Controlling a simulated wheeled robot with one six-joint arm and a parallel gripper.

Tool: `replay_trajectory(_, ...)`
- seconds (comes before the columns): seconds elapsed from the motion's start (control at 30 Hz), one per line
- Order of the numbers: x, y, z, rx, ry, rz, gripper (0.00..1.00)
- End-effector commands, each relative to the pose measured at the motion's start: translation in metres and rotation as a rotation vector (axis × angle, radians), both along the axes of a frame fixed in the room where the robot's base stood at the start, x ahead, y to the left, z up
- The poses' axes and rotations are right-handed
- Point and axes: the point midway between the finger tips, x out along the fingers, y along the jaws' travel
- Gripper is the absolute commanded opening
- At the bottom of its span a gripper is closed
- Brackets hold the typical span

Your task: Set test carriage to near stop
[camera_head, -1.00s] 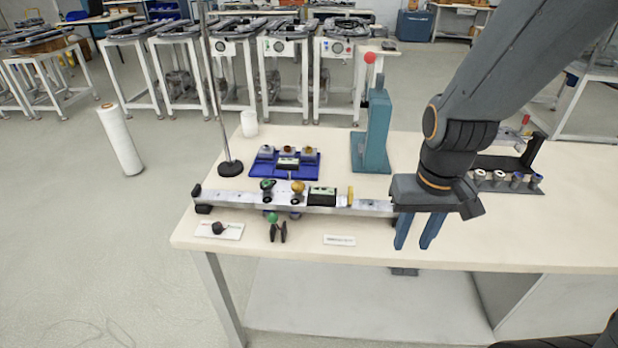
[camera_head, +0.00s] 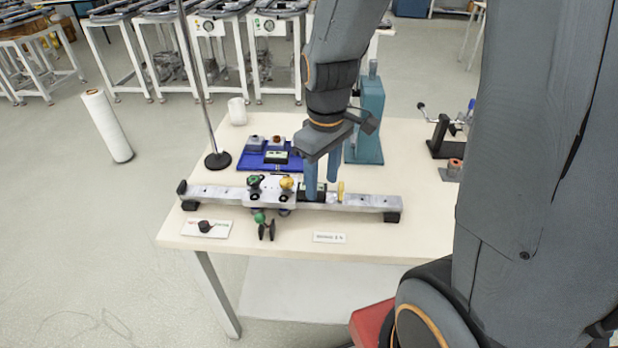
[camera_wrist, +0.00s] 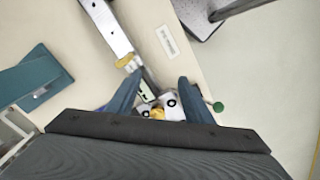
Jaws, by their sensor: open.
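The test carriage (camera_head: 268,193) is a pale block with a green knob (camera_head: 254,181) and a yellow knob (camera_head: 287,183). It sits on a silver rail (camera_head: 365,201), left of the rail's middle. A yellow stop (camera_head: 340,191) stands on the rail to the carriage's right. My gripper (camera_head: 322,192) is open, its blue fingers pointing down over the rail between the yellow knob and the yellow stop. In the wrist view the carriage (camera_wrist: 172,104) shows between my fingers (camera_wrist: 155,92), and the yellow stop (camera_wrist: 126,61) lies beyond. Contact cannot be told.
A blue tray (camera_head: 243,163) with small blocks lies behind the rail. A teal press (camera_head: 371,120) and a thin pole on a black base (camera_head: 217,160) stand behind too. A small green-topped handle (camera_head: 260,217) hangs in front. The table's front right is clear.

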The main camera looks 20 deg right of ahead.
Motion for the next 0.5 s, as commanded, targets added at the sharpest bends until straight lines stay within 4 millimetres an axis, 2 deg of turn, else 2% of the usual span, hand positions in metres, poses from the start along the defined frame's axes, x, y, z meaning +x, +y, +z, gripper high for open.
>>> replay_trajectory(0.2,0.041,0.001,0.009,-0.011,0.028,0.397,0.47)
replay_trajectory(0.33,0.056,0.001,0.010,-0.013,0.036,0.553,0.47)
replay_trajectory(0.5,0.064,0.000,0.008,-0.014,0.042,0.644,0.47)
